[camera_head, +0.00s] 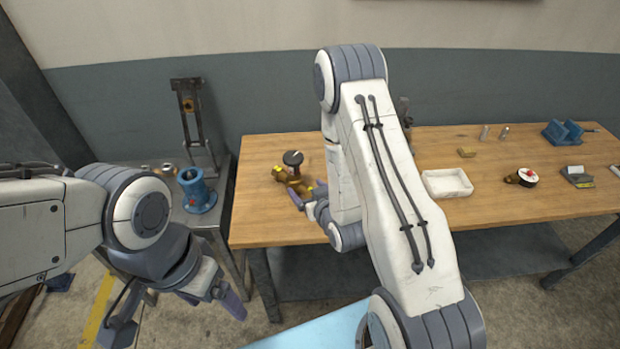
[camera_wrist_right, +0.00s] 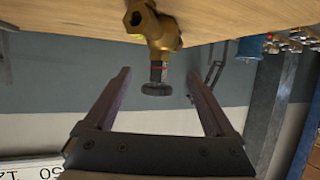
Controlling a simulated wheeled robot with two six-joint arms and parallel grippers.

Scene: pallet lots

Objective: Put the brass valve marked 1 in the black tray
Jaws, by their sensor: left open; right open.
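A brass valve (camera_head: 283,177) with a black round handwheel sits on the left part of the wooden table. In the right wrist view the brass valve (camera_wrist_right: 152,27) shows a red band on its stem, and its handwheel is between the finger lines, beyond the tips. No number is legible on it. My right gripper (camera_head: 308,195) is open and empty, close beside the valve; its spread fingers also show in the right wrist view (camera_wrist_right: 160,82). My left gripper (camera_head: 178,319) is open and empty, low over the floor. I see no black tray; my right arm hides part of the table.
A white tray (camera_head: 447,184) stands right of my right arm. Another brass piece with a red-and-white top (camera_head: 522,177) and a blue block (camera_head: 563,133) are further right. A blue flanged part (camera_head: 196,191) stands on the grey side table. The table's front middle right is clear.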

